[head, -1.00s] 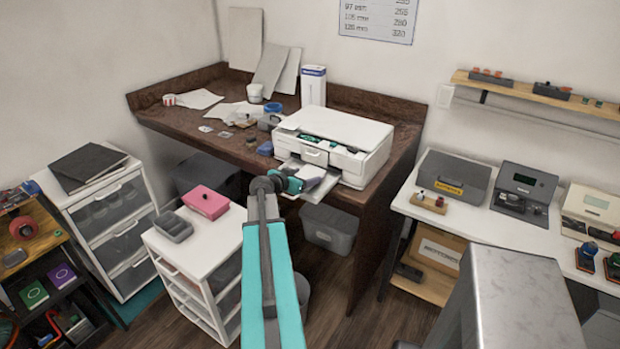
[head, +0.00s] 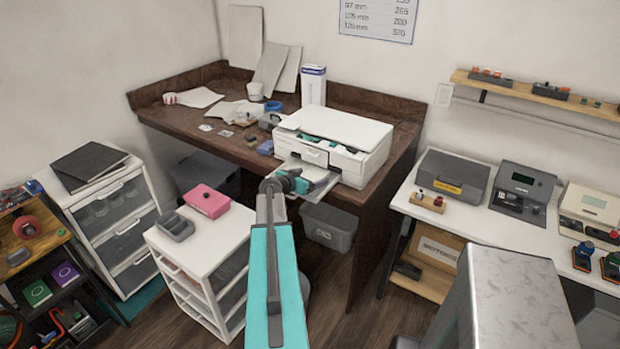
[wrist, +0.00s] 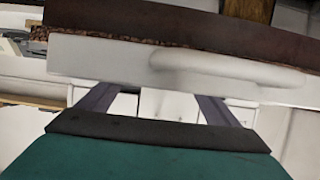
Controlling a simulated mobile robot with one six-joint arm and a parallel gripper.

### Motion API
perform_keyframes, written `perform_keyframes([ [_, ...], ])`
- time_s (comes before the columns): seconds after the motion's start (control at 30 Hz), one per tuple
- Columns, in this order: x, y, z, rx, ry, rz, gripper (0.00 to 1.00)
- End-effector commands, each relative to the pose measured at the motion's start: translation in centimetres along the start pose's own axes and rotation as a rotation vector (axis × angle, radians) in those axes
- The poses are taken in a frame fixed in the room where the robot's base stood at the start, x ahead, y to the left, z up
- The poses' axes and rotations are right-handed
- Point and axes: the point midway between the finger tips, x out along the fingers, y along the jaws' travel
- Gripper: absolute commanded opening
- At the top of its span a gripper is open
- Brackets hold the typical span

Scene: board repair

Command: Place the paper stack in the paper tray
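The printer's paper tray (head: 327,183) sticks out from the front of the white printer (head: 345,150). A pale flat surface shows on it beside my gripper. I cannot tell whether this is the paper stack or bare tray. My gripper (head: 303,182), teal and dark, is at the tray's front left. In the wrist view, the two purplish fingers of my gripper (wrist: 163,95) stand apart. Their tips are hidden by a white slab with a rounded recess (wrist: 215,68), which looks like the tray front. No clear paper stack shows between the fingers, and any hold is hidden.
The printer stands on a dark brown desk (head: 225,148) with loose papers and cups. A grey bin (head: 328,228) is below the desk. A white drawer unit (head: 205,245) with a pink box (head: 207,200) stands at the front left. A white bench (head: 475,215) is to the right.

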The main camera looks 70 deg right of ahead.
Motion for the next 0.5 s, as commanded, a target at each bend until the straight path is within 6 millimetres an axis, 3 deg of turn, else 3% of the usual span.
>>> perform_keyframes([
  [0.27, -0.3, 0.0, 0.0, 0.000, 0.000, 0.000, 0.85],
  [0.5, -1.8, 0.1, 0.1, 0.000, 0.000, 0.000, 0.85],
])
